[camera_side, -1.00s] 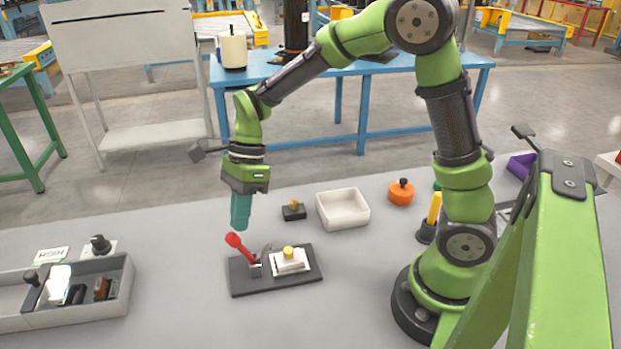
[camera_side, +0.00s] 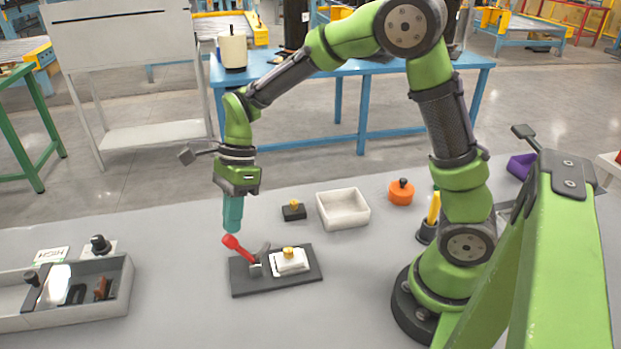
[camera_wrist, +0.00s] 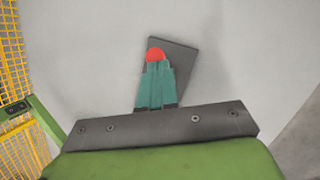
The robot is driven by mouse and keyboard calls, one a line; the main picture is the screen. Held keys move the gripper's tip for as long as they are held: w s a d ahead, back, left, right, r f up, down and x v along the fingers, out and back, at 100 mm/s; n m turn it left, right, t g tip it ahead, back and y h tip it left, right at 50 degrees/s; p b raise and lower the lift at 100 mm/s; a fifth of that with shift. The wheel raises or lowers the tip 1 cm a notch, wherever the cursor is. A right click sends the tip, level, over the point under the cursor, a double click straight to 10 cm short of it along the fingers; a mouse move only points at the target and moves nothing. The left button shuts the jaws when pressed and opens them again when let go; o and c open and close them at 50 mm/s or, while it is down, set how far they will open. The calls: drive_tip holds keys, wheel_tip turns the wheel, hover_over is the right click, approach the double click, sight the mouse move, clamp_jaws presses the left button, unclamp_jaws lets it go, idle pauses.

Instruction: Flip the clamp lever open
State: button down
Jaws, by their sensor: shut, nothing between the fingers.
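The clamp lever has a red handle (camera_side: 236,246) that leans up and to the left from a metal clamp (camera_side: 260,264) on a dark base plate (camera_side: 277,284). A white block with a brass knob (camera_side: 289,260) sits on the plate right of the clamp. My gripper (camera_side: 232,230), with teal fingers, points down and is shut and empty. Its tips are right at the red knob end; I cannot tell if they touch. In the wrist view the red knob (camera_wrist: 156,54) shows just beyond the fingertips (camera_wrist: 157,66), and the fingers hide the rest of the lever.
A white open bin (camera_side: 343,209), a small dark block with a yellow top (camera_side: 294,210) and an orange knobbed piece (camera_side: 401,191) stand behind the plate. A grey divided tray (camera_side: 66,291) lies at the left. The table in front of the plate is clear.

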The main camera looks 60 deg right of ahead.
drive_tip(key=s+d+v, duration=0.1)
drive_tip(key=v, duration=1.2)
drive_tip(key=shift+w+d+f, duration=0.25)
drive_tip(key=shift+f, duration=0.05)
